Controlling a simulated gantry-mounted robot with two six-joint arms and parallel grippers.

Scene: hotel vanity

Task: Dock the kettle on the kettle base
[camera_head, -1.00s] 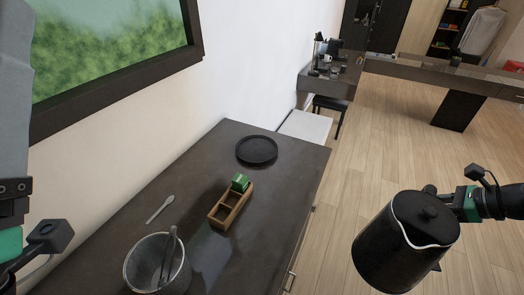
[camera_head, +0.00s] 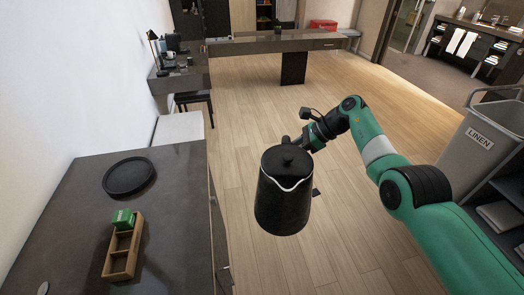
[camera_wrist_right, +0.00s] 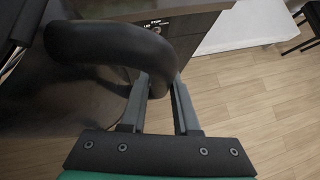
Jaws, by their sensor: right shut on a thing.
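The black kettle (camera_head: 283,200) hangs upright over the wooden floor, to the right of the dark counter in the head view. My right gripper (camera_head: 309,140) is shut on the kettle's handle, at its far right side. In the right wrist view the curved black handle (camera_wrist_right: 110,45) runs between the fingers of my right gripper (camera_wrist_right: 160,90). A flat round black disc (camera_head: 129,177), which looks like the kettle base, lies on the counter's far part, apart from the kettle. My left gripper is not in view.
A wooden box (camera_head: 123,252) with a green packet (camera_head: 123,219) stands on the dark counter (camera_head: 65,225) near the disc. A white surface (camera_head: 178,128) lies beyond the counter. A linen cart (camera_head: 480,140) stands at the right. Open floor surrounds the kettle.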

